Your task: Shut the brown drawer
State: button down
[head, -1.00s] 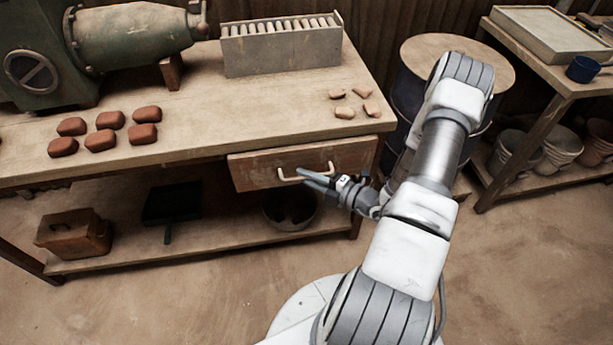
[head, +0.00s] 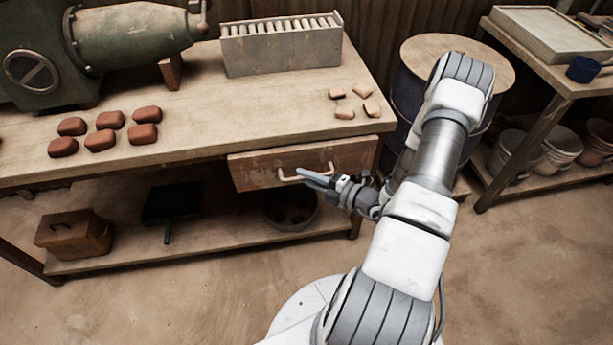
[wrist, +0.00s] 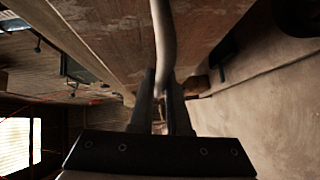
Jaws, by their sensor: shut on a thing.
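The brown drawer (head: 255,172) sits under the right end of the workbench top, its front standing slightly forward of the bench edge. A pale bar handle (head: 330,167) runs across its front. My gripper (head: 305,174) is at the handle, its fingers pointing left. In the wrist view the handle (wrist: 165,40) comes down between the two dark fingers, and my gripper (wrist: 160,95) is shut on it. The drawer's inside is hidden from the head view.
On the bench top (head: 230,115) lie several red-brown lumps (head: 101,140), several pale pieces (head: 344,112) and a grey rack (head: 282,45). A lower shelf (head: 225,238) holds a wooden box (head: 73,234) and a dark bowl (head: 288,208). A drum (head: 405,95) stands to the right. The floor in front is clear.

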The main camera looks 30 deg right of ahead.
jog(key=shift+w+d+r, duration=0.1)
jog(key=shift+w+d, duration=0.1)
jog(key=shift+w, duration=0.4)
jog(key=shift+w+d, duration=0.2)
jog(key=shift+w, duration=0.4)
jog(key=c, duration=0.9)
grip_release()
jog(key=p+v, duration=0.4)
jog(key=v, duration=1.3)
jog(key=shift+s, duration=0.2)
